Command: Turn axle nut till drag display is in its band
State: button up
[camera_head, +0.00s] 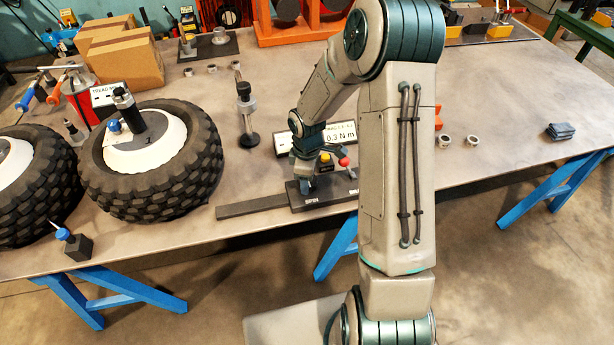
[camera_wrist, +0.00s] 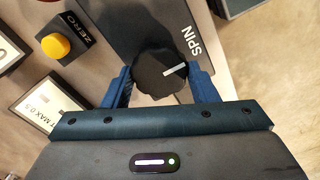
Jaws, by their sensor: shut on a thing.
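My gripper (camera_wrist: 163,78) is shut on a black lobed knob (camera_wrist: 161,66) with a white pointer line, on a dark panel (camera_wrist: 120,28) marked SPIN. In the head view my gripper (camera_head: 303,172) reaches down to the same dark panel (camera_head: 325,197); the knob is hidden there. A white display (camera_head: 341,137) behind it reads 0.3 N m. The wrist view shows a display edge reading "T MAX 0.5" (camera_wrist: 38,109). A knobbly-tyred wheel (camera_head: 150,185) lies flat at left, with a white hub (camera_head: 160,145) and a black upright fitting on it. I cannot make out an axle nut.
A yellow button (camera_wrist: 55,46) marked ZERO is close to the knob. A grey bar (camera_head: 250,206) lies left of the panel. A metal post (camera_head: 246,115) stands behind. The right side of the table is mostly clear.

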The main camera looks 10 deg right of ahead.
dwell(0.4)
jog(key=o, duration=1)
jog(key=shift+r, duration=0.1)
jog(key=shift+r+b, duration=0.35)
jog(key=shift+r, duration=6.5)
